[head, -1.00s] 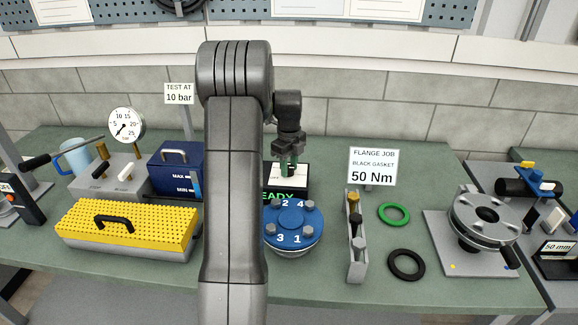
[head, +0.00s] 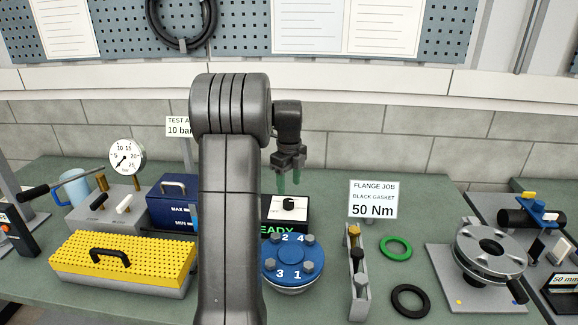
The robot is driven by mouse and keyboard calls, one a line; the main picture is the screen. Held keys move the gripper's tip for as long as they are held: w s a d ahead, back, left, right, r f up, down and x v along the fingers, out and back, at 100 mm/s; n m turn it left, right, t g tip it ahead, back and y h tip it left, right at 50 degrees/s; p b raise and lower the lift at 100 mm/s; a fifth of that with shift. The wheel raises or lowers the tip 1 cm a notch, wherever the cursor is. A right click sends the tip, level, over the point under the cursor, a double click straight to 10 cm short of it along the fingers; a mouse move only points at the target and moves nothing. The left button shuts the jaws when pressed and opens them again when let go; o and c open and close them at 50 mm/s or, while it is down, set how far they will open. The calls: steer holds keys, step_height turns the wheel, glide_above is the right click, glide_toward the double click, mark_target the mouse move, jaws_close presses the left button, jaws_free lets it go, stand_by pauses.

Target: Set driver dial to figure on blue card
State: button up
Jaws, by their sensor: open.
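The driver dial (head: 288,203) is a small black knob on a white plate, on a dark box behind the blue flange. The box's green display (head: 278,230) reads "EADY", its left end hidden by my arm. My gripper (head: 288,181) is open and empty, fingers pointing down just above the knob and apart from it. The dial's pointer and scale are too small to read. The flange job card (head: 373,198) looks white and reads "BLACK GASKET 50 Nm". No plainly blue card shows.
The blue flange (head: 292,260) with numbered bolts stands in front of the dial. Left are a yellow perforated cover (head: 122,262) and a gauge (head: 126,158).

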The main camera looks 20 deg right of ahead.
mark_target(289, 201)
step_height(289, 201, up, 7)
steer(key=shift+r, duration=0.15)
stand_by(0.5)
step_height(289, 201, down, 14)
steer(key=shift+p, duration=0.5)
steer(key=shift+r, duration=0.1)
